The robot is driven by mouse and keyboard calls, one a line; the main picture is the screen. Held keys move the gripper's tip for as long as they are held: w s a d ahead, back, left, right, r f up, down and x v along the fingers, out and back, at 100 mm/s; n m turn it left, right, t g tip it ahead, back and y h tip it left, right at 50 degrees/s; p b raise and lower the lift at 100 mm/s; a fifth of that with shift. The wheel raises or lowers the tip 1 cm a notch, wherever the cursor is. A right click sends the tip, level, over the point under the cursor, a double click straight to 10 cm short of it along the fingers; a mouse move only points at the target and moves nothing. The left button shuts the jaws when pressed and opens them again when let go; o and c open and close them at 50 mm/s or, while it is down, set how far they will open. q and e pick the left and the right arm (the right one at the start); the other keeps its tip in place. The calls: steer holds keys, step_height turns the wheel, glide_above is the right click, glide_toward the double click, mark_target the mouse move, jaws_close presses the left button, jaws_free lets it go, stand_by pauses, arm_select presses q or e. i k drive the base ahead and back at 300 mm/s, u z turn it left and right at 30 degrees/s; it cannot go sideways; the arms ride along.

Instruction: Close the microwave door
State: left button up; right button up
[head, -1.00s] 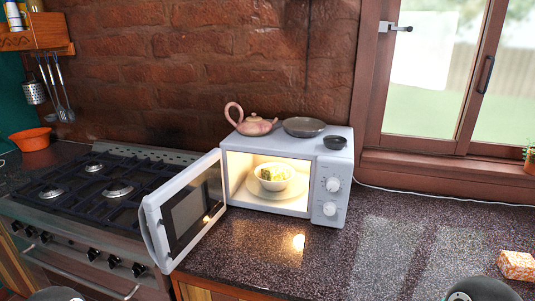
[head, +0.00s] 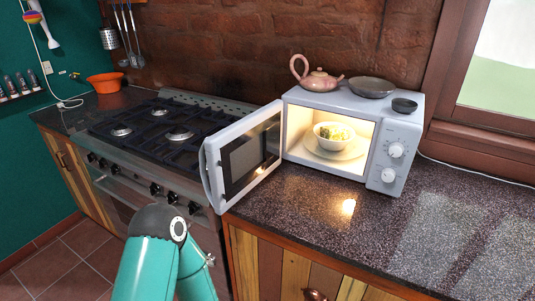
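The white microwave (head: 396,131) stands on the dark speckled counter against the brick wall. Its door (head: 217,174) is wide open, hinged at the left side and swung out toward the front left, near the stove's edge. The lit inside holds a white bowl (head: 327,142) with yellow-green food on a turntable plate. A teal arm of mine rises at the bottom, left of centre, in front of the stove and below the door. No gripper of mine shows in the head view.
A pink teapot (head: 318,79), a grey pan (head: 371,87) and a small dark bowl (head: 404,105) sit on top of the microwave. A gas stove (head: 165,130) is to the left. The counter (head: 330,222) in front of the microwave is clear.

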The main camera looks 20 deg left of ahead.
mark_target(239, 156)
steer(key=u, duration=0.15)
steer(key=i, duration=0.2)
steer(key=z, duration=2.75)
steer(key=k, duration=2.4)
steer(key=z, duration=0.85)
steer(key=i, duration=0.15)
steer(key=u, duration=2.8)
steer(key=i, duration=0.8)
steer(key=z, duration=0.05)
